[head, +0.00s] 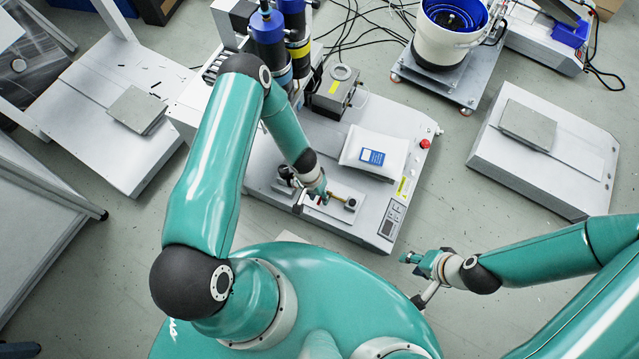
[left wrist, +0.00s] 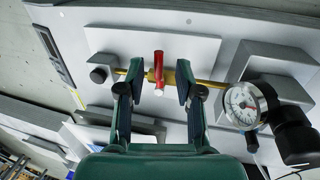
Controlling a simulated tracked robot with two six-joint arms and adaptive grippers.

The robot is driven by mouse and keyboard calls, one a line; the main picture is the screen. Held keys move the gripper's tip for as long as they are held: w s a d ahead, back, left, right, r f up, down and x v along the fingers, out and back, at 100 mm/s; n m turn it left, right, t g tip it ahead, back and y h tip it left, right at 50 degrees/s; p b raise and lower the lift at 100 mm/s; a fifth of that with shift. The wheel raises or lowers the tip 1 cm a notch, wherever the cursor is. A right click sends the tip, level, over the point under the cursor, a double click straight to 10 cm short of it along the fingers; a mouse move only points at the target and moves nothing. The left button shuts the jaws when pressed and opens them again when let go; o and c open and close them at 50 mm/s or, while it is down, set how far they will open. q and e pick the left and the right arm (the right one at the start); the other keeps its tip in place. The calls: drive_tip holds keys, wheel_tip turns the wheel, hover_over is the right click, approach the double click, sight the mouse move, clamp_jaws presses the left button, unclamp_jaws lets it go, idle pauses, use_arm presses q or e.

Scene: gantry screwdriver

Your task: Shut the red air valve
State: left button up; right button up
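The red air valve (left wrist: 158,68) shows in the left wrist view as a red lever with a pale end, lying crosswise to a brass pipe (left wrist: 212,84). My left gripper (left wrist: 156,88) is open, with one finger on each side of the lever and a gap on both sides. In the head view my left gripper (head: 319,191) is over the front of the grey machine, and it mostly hides the valve there. My right gripper (head: 410,264) hangs in front of the machine, away from the valve; its fingers are too small to judge.
A round pressure gauge (left wrist: 242,104) and a black fitting (left wrist: 292,132) stand right of the valve in the left wrist view. In the head view a white pad with a blue label (head: 373,154) and a red button (head: 425,143) are on the grey machine (head: 399,119).

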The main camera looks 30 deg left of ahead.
use_arm(q)
wheel_tip(320, 180, up, 12)
drive_tip(key=a, duration=0.2)
drive_tip(key=shift+a+f, duration=0.15)
drive_tip(key=shift+f, duration=0.05)
idle(0.6)
drive_tip(key=s+d+r+m+h, duration=0.15)
drive_tip(key=s+d+r, duration=0.25)
drive_tip(key=s+d, duration=0.55)
wheel_tip(320, 180, up, 29)
drive_tip(key=n+p, duration=0.3)
drive_tip(key=p, duration=2.5)
drive_tip(key=shift+w+a+p, duration=0.15)
drive_tip(key=shift+w+p, duration=0.05)
drive_tip(key=shift+p, duration=0.2)
